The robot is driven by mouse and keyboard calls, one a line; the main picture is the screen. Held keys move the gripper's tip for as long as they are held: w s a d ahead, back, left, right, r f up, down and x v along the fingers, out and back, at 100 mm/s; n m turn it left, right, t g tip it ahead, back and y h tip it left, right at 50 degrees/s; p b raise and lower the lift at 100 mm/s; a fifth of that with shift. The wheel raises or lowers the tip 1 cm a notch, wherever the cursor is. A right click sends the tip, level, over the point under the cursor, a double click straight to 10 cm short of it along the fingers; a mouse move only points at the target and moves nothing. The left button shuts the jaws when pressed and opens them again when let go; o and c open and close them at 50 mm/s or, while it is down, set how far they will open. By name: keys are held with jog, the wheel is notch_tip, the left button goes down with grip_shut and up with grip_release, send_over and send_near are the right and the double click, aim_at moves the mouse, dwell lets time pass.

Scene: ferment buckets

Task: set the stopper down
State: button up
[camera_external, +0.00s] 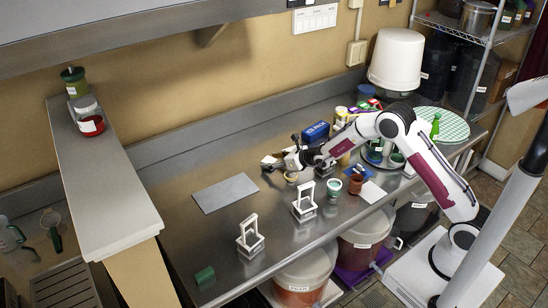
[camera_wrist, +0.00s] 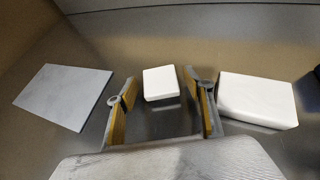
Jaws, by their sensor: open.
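I cannot tell for sure which thing is the stopper. My gripper (camera_external: 272,161) is above the steel counter, right of the grey mat (camera_external: 225,193). In the wrist view my gripper (camera_wrist: 161,90) has its two yellow-padded fingers apart, with no object visibly clamped between them. A small white block (camera_wrist: 160,83) shows beyond the gap, and a larger white block (camera_wrist: 257,101) lies to the right of the fingers. The grey mat also shows at the left of the wrist view (camera_wrist: 64,96), with nothing on it.
Two white frame stands (camera_external: 250,238) (camera_external: 304,201) and a green block (camera_external: 204,275) are near the front edge. Cups and a round tray crowd the right, by a white bucket (camera_external: 396,60). The counter around the mat is clear.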

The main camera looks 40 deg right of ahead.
jog(key=shift+r, duration=0.2)
jog(key=shift+v, duration=6)
jog(key=shift+f, duration=0.1)
